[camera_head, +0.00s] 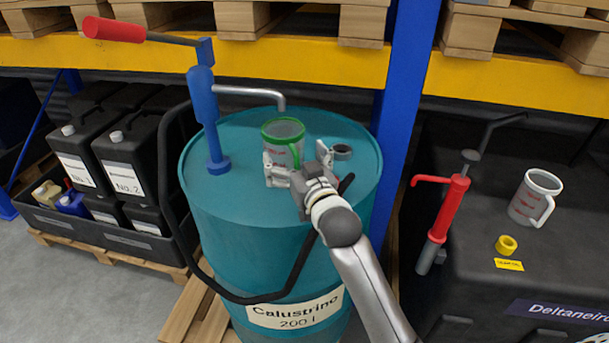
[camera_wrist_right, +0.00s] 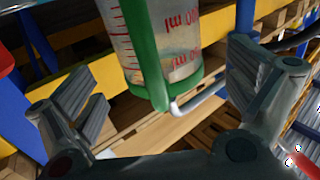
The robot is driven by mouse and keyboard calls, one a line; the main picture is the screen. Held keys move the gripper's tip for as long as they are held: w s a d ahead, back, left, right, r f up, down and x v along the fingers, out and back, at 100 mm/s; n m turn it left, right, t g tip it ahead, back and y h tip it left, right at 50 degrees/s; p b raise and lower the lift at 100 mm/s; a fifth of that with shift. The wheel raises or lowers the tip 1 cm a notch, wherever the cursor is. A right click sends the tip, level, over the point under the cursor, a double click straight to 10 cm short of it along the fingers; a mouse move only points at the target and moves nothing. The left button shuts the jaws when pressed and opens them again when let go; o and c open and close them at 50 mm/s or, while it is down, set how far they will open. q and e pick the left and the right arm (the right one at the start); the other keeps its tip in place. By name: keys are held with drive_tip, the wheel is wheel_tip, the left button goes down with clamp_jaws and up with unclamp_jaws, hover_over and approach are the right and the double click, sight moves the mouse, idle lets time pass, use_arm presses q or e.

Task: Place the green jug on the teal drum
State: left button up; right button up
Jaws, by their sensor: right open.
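My right gripper (camera_head: 298,172) is open in front of the jug, with a finger to each side. In the right wrist view the jug (camera_wrist_right: 187,45) appears upside down between the spread fingers of the gripper (camera_wrist_right: 160,88), with clear gaps beside it. My left gripper is not in view.
A blue hand pump (camera_head: 204,120) with a curved spout and black hose stands on the drum. A dark cap (camera_head: 342,152) lies right of the jug. A black tank at right carries a red pump (camera_head: 450,210), another jug (camera_head: 535,197) and a yellow ring (camera_head: 506,245). A blue post (camera_head: 408,80) rises behind.

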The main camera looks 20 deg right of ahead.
drive_tip(key=s+b, duration=0.1)
drive_tip(key=s, duration=0.6)
drive_tip(key=shift+s+d, duration=0.1)
drive_tip(key=shift+s, duration=0.05)
